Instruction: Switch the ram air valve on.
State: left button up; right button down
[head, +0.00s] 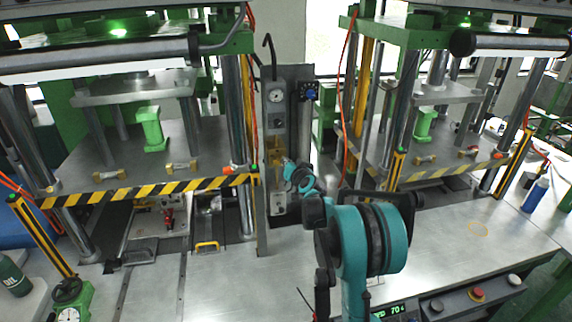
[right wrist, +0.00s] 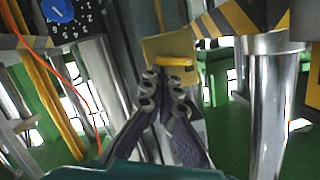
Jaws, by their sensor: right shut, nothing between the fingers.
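The upright grey panel (head: 288,80) between the two presses carries a gauge (head: 276,95) and a blue dial (head: 309,93). In the right wrist view a yellow handle (right wrist: 175,62), which looks like the valve lever, lies roughly level on a brass-coloured block (right wrist: 182,45). My right gripper (right wrist: 164,82) is shut and empty, its fingertips just below the handle; I cannot tell whether they touch it. In the head view my right wrist (head: 302,178) is in front of the panel's lower part and hides some of it. My left gripper is not in view.
Presses with striped bars (head: 150,190) stand on both sides of the panel. A chrome column (right wrist: 268,105) is close on the right in the wrist view. An orange hose (right wrist: 75,75) hangs at left. The steel table (head: 480,235) is clear at front right.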

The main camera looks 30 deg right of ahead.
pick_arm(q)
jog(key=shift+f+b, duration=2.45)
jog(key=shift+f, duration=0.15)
pick_arm(e)
jog(key=shift+s+d+f+m+t+y, duration=0.1)
jog(key=shift+f+m+t+y, duration=0.25)
jog(key=shift+m, duration=0.85)
jog(key=shift+w+d+f+m+t+y, duration=0.1)
jog(key=shift+f+m+t+y, duration=0.2)
jog(key=shift+m, duration=0.9)
jog(key=shift+s+d+f+m+t+y, duration=0.1)
jog(key=shift+f+m+t+y, duration=0.2)
jog(key=shift+m, duration=0.9)
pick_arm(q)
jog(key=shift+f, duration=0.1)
pick_arm(e)
jog(key=shift+f, duration=0.1)
pick_arm(q)
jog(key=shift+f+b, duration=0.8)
jog(key=shift+b, duration=0.15)
pick_arm(e)
jog(key=shift+a+f+m+t, duration=0.1)
jog(key=shift+f+m+t, duration=0.15)
jog(key=shift+m, duration=0.55)
jog(key=shift+f+m+t, duration=0.1)
jog(key=shift+m+t, duration=0.1)
jog(key=shift+m, duration=0.6)
